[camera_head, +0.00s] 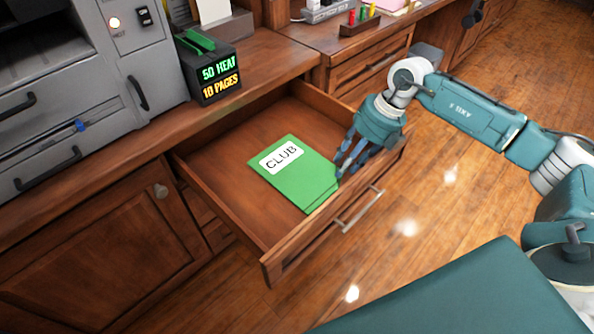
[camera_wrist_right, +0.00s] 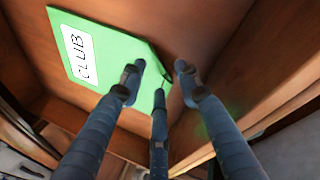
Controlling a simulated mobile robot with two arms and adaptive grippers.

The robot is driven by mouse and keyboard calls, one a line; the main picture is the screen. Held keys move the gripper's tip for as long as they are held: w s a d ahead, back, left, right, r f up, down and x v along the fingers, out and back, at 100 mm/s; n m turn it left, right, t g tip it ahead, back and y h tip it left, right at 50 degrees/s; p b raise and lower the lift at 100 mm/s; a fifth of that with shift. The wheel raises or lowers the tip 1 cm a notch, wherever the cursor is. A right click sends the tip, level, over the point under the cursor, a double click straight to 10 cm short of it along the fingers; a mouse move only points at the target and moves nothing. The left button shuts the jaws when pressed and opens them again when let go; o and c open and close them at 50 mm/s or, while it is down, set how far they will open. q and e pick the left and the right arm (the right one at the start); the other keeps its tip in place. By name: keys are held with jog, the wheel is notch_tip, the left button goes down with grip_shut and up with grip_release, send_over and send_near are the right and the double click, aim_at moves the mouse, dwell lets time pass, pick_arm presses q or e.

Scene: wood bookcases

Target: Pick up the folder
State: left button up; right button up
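The green folder (camera_head: 300,172) with a white label reading "CLUB" lies flat in an open wooden drawer (camera_head: 222,150). It also shows in the right wrist view (camera_wrist_right: 105,55), lying on the drawer floor. My right gripper (camera_head: 347,168) is over the drawer at the folder's right edge. Its dark fingers are spread apart, also in the right wrist view (camera_wrist_right: 160,82), with one finger overlapping the folder's corner in that view. Nothing is held between them. Whether a finger touches the folder cannot be told. My left gripper is not in view.
A grey machine (camera_head: 85,75) and a small lit display box (camera_head: 210,72) stand on the wooden counter above the drawer. The drawer's front wall with its metal handle (camera_head: 358,211) borders the folder's near side. The rest of the drawer is empty.

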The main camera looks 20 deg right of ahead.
jog(key=shift+x, duration=1.1)
grip_shut()
jog(key=shift+r, duration=0.1)
